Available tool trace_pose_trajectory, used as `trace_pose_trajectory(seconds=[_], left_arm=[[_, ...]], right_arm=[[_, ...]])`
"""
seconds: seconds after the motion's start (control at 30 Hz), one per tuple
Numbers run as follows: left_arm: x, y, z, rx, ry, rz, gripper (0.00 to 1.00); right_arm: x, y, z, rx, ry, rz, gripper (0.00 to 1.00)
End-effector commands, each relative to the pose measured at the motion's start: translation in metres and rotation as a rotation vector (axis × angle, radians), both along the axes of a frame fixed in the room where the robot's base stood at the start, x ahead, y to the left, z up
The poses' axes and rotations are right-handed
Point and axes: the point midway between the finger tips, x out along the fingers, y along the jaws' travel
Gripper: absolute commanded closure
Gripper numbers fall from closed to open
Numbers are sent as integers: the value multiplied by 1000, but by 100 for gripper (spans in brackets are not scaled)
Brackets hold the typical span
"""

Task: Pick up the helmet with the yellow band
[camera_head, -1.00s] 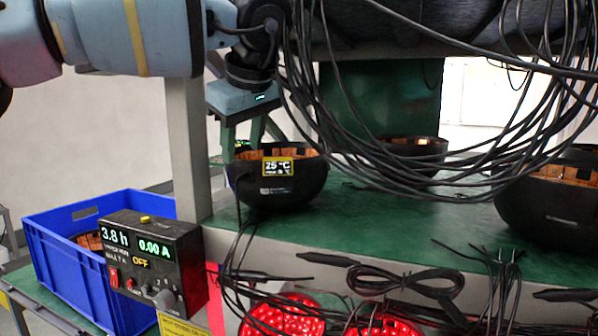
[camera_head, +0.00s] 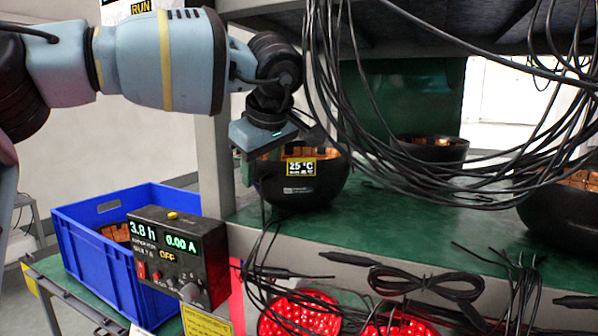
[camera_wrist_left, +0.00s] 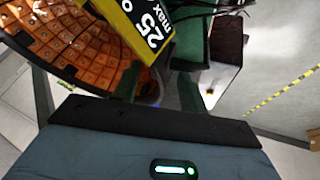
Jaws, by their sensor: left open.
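A black bowl-like helmet (camera_head: 312,188) with orange cells inside and a yellow-edged "25 °C" band at its rim stands on the green shelf (camera_head: 370,225). My left gripper (camera_head: 270,152) is open at the helmet's left rim, partly in front of it. I cannot tell whether it touches. In the left wrist view, the orange-lined inside of the helmet (camera_wrist_left: 68,42) and its yellow band (camera_wrist_left: 140,22) are close in front of the gripper. A second black helmet (camera_head: 434,150) stands farther back, and a third (camera_head: 565,212) is at the right edge. My right gripper is not in view.
Black cables (camera_head: 400,165) hang in a thick bundle in front of the shelf, close to the helmet. A grey post (camera_head: 214,165) stands left of it. A control box (camera_head: 180,255) and a blue crate (camera_head: 95,255) are at lower left.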

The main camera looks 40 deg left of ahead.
Motion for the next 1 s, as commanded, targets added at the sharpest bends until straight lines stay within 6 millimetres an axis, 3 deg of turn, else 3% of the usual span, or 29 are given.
trace_pose_trajectory(seconds=[0.2, 0.43, 0.77, 1.0], left_arm=[[5, 9, -15, 0, -4, 0, 57], [6, 9, -17, 0, -4, 1, 57], [6, 9, -16, 0, -4, 1, 100], [6, 9, -16, 1, -3, 2, 100]], right_arm=[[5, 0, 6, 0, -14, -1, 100], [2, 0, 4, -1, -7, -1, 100], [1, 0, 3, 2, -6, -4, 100], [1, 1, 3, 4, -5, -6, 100]])
